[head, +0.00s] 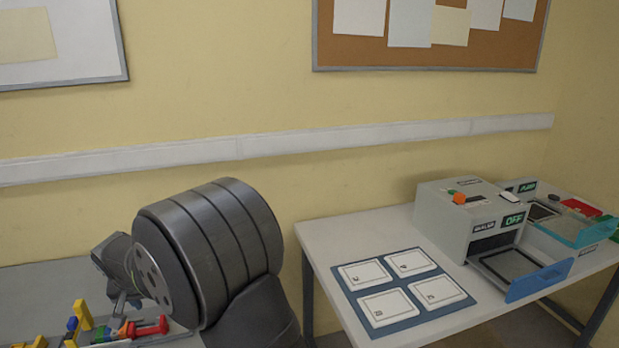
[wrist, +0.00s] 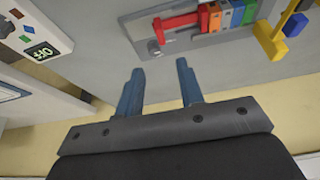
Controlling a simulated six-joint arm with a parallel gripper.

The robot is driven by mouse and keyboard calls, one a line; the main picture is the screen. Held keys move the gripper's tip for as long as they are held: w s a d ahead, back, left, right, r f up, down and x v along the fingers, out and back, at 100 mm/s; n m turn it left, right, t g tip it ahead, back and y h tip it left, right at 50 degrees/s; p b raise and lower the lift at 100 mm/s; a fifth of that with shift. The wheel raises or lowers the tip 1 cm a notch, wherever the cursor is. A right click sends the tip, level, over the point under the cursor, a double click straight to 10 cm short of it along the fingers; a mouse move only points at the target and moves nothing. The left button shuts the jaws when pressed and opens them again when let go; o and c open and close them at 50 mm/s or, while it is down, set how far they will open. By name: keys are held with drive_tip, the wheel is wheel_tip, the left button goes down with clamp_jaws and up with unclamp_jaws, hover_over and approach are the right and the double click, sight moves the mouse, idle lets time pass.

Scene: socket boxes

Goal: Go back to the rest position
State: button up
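My gripper (wrist: 160,88) shows in the wrist view with its two blue fingers spread apart and nothing between them. It is over a grey table top (wrist: 105,60), close to a grey panel (wrist: 235,38) that carries a red lever-like part (wrist: 180,22) and several coloured blocks. In the head view my dark arm stands at the lower left, and the fingers are mostly hidden behind it.
In the head view, a white table (head: 345,235) on the right holds a blue mat (head: 403,312) with several white cards, and grey boxes (head: 440,212) with a pulled-out blue-fronted drawer (head: 540,281). Yellow and blue pieces (head: 82,315) stand at the lower left.

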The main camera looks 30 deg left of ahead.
drive_tip(key=x, duration=1.3)
drive_tip(key=shift+f, duration=0.2)
drive_tip(key=shift+w+d, duration=0.3)
drive_tip(key=shift+w, duration=0.1)
